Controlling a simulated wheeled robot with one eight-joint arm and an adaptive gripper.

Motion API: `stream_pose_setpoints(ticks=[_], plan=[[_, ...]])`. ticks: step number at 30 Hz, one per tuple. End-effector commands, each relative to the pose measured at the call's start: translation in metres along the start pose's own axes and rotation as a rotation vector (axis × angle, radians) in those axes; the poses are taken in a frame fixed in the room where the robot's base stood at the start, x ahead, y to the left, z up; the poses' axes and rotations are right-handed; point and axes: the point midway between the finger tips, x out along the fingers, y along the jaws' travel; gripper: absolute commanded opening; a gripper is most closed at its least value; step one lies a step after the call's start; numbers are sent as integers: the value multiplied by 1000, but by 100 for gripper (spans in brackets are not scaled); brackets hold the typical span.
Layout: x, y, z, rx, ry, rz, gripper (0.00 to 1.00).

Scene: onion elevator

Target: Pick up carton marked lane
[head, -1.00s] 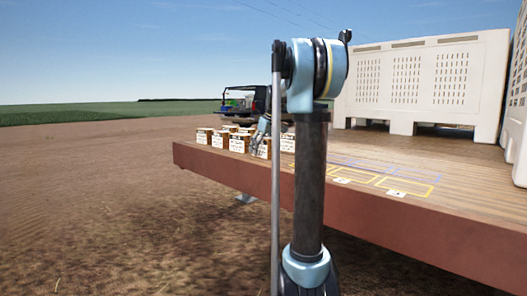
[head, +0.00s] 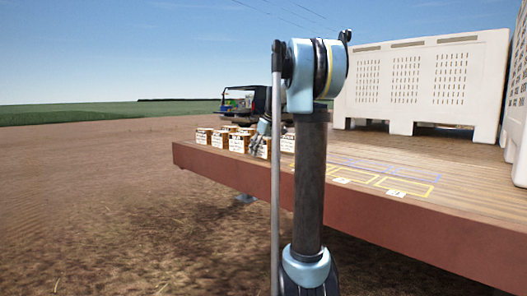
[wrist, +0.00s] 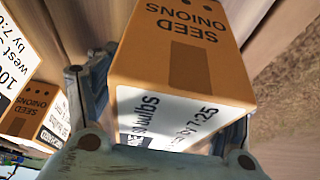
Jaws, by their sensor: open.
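In the wrist view a brown carton (wrist: 185,55) printed "SEED ONIONS" stands between my gripper's fingers. Its white label (wrist: 165,120) is partly hidden by my gripper; "bulbs" and "by 7:25" are readable, and the lane name is cut off. My gripper (wrist: 158,105) is open, with one finger on each side of this carton; I cannot tell whether they touch it. In the head view my gripper (head: 256,137) is small, among the cartons (head: 238,143) on the flatbed, partly hidden behind my arm.
Neighbouring cartons (wrist: 32,108) stand close on the left in the wrist view. The wooden flatbed (head: 460,200) has yellow and blue outlined boxes (head: 405,184) with number cards. White slatted bins (head: 420,80) stand behind. A dark vehicle (head: 260,103) is beyond the deck.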

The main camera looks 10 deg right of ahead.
Motion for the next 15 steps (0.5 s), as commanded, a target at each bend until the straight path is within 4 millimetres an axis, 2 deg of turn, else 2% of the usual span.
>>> stream_pose_setpoints(ticks=[2,10,15], plan=[[0,0,0,0,0,0,73],[0,0,0,0,0,0,12],[0,0,0,0,0,0,11]])
